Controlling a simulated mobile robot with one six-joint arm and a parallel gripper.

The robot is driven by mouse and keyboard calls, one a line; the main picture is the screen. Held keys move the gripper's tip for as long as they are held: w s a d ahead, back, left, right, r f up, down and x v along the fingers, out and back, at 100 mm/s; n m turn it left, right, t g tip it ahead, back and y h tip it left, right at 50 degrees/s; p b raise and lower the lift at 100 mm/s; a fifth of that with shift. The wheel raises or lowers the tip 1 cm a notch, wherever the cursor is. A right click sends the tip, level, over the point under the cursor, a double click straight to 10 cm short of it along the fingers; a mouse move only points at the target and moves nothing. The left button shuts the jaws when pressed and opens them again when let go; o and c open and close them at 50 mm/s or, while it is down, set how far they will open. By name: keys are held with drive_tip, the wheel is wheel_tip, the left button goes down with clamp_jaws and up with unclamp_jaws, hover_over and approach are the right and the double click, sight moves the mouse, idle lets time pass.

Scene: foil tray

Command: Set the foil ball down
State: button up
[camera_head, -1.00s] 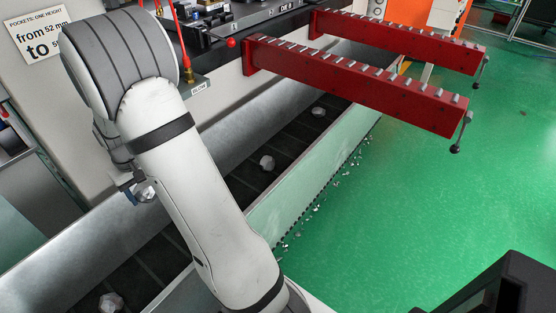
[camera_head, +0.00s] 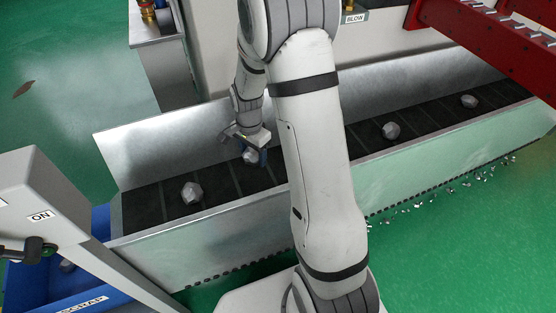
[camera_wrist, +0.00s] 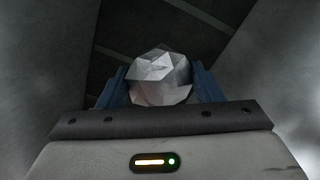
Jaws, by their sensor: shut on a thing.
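My gripper (camera_head: 254,156) is shut on a silvery, faceted foil ball (camera_head: 250,156), with its blue fingers on either side of it. The ball also shows between the two blue fingers in the wrist view (camera_wrist: 161,77). The gripper holds it over the dark slatted conveyor belt (camera_head: 228,182), inside the metal trough. In the wrist view the belt lies beyond the ball; I cannot tell the exact gap.
Other foil balls lie on the belt, one to the left (camera_head: 191,192) and two to the right (camera_head: 391,130) (camera_head: 469,101). Sloped metal walls (camera_head: 160,150) flank the belt. A blue scrap bin (camera_head: 60,285) stands at the lower left. Red rails (camera_head: 490,40) are at the upper right.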

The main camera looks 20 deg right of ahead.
sight(256, 178)
wheel_tip(256, 178, down, 9)
drive_tip(key=b, duration=0.3)
drive_tip(key=shift+f, duration=0.2)
drive_tip(key=shift+f, duration=0.2)
drive_tip(key=o, duration=1)
drive_tip(key=shift+r, duration=0.1)
